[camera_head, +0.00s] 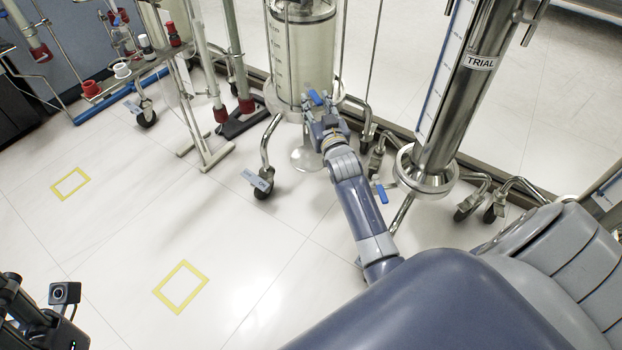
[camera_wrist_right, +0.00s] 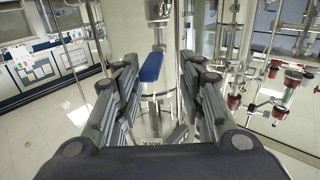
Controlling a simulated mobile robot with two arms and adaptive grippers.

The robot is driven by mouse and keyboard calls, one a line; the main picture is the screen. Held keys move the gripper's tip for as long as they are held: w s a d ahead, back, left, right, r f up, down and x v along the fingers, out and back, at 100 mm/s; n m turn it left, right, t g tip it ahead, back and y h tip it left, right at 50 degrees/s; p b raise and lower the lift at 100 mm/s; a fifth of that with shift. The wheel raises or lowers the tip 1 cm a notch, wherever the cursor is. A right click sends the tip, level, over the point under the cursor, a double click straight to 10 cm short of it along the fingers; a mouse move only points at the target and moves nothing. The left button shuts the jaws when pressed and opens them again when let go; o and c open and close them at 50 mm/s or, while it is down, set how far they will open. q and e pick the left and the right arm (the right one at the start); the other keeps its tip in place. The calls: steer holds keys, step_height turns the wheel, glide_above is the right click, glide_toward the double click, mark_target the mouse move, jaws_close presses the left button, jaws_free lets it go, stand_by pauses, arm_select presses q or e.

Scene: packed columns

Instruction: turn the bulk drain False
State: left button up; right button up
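A blue valve handle (camera_head: 315,97) sits under the clear graduated column (camera_head: 305,50) in the head view. In the right wrist view the blue handle (camera_wrist_right: 151,67) stands between my right gripper's fingers, with a visible gap on each side. My right gripper (camera_head: 322,108) is open around the handle, not shut on it. The gripper also fills the right wrist view (camera_wrist_right: 155,100). The valve body is partly hidden behind the gripper. A small label (camera_wrist_right: 150,142) below is too small to read surely. My left arm shows only as dark parts at the lower left; its fingers cannot be made out.
A steel column (camera_head: 455,110) marked TRIAL stands to the right, with another blue handle (camera_head: 381,192) near its base. Casters (camera_head: 262,183) stick out around the columns. A glassware frame (camera_head: 150,65) stands at the left. The floor with yellow squares (camera_head: 181,287) is clear.

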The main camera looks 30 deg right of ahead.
steer(key=s+a+f+n+g+y+p, duration=0.2)
steer(key=s+a+f+g+y+p, duration=0.2)
steer(key=s+a+f+p, duration=0.7)
step_height(320, 180, down, 2)
steer(key=s+g+p, duration=0.1)
steer(key=s+p, duration=0.1)
steer(key=p, duration=0.3)
steer(key=shift+s+n+g+p, duration=0.15)
steer(key=shift+n+g+p, duration=0.2)
steer(key=shift+n+g, duration=0.05)
